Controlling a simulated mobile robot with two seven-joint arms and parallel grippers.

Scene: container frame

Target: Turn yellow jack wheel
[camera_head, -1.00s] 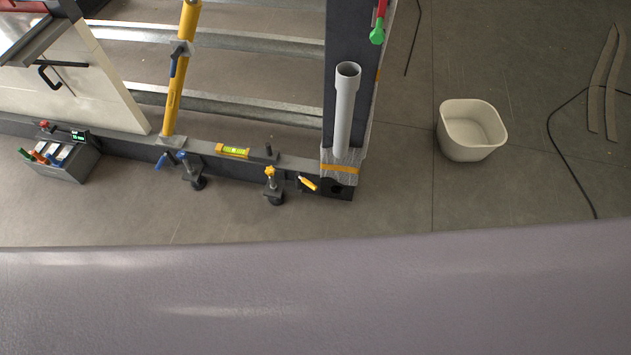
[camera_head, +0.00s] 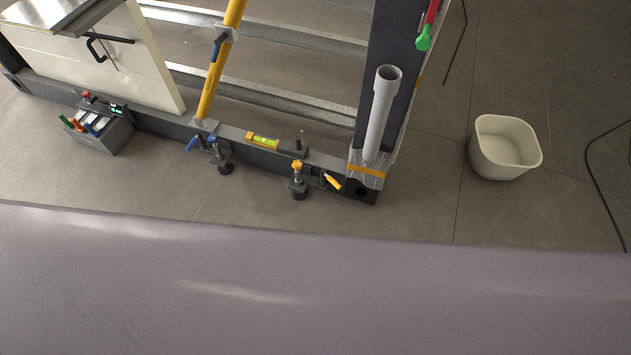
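The yellow jack wheel (camera_head: 297,165) is a small yellow knob on top of a dark jack (camera_head: 298,187). The jack stands at the front of the frame's lower beam (camera_head: 330,161), near its right corner. A second jack with a blue wheel (camera_head: 212,140) stands to its left on the same beam. Neither of my grippers is in view, and nothing touches the yellow wheel.
A spirit level (camera_head: 263,142) lies on the beam. A yellow prop (camera_head: 220,65), a grey pipe (camera_head: 381,115) and a yellow-handled tool (camera_head: 332,182) are nearby. A tool box (camera_head: 103,131) is at left, a white bin (camera_head: 503,147) at right. Floor before the jacks is clear.

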